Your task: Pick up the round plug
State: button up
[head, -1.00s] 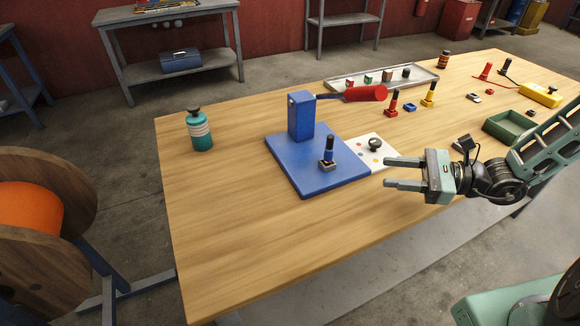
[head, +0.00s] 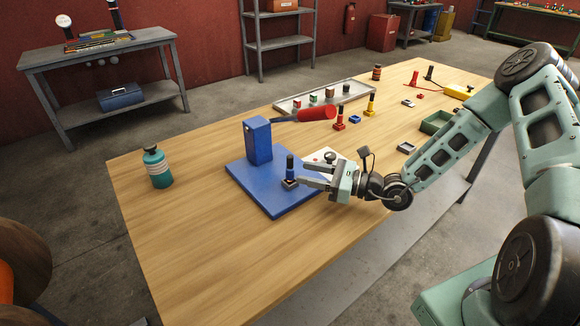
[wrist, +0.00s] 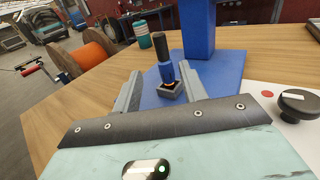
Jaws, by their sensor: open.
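A blue plug with a black grip (head: 290,165) stands upright in a small dark square block on the blue base plate (head: 247,187). It also shows in the wrist view (wrist: 164,62). The frames do not show whether it is the round one. My gripper (head: 302,174) is open and empty, beside the plug on its right in the head view. In the wrist view the plug appears between the two fingers, just past their tips. I see no contact. A red plug (head: 339,118) and a yellow plug (head: 371,106) stand farther back on the table.
A blue post (head: 257,140) with a red-handled lever (head: 316,114) rises behind the plug. A white card with a black knob (wrist: 297,104) lies right of the base plate. A teal bottle (head: 157,168) stands left. A metal tray (head: 290,105) lies behind. The front table is clear.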

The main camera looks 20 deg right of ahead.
aim_at(290, 183)
jog(key=x, duration=0.1)
jog(key=p+x, duration=0.1)
jog(key=x, duration=0.2)
jog(key=shift+w+a+r+p, duration=0.1)
jog(key=shift+w+r+p, duration=0.2)
jog(key=shift+w, duration=0.2)
jog(key=shift+w+a+f, duration=0.15)
jog(key=shift+w+a, duration=0.2)
jog(key=shift+a, duration=0.05)
grip_shut()
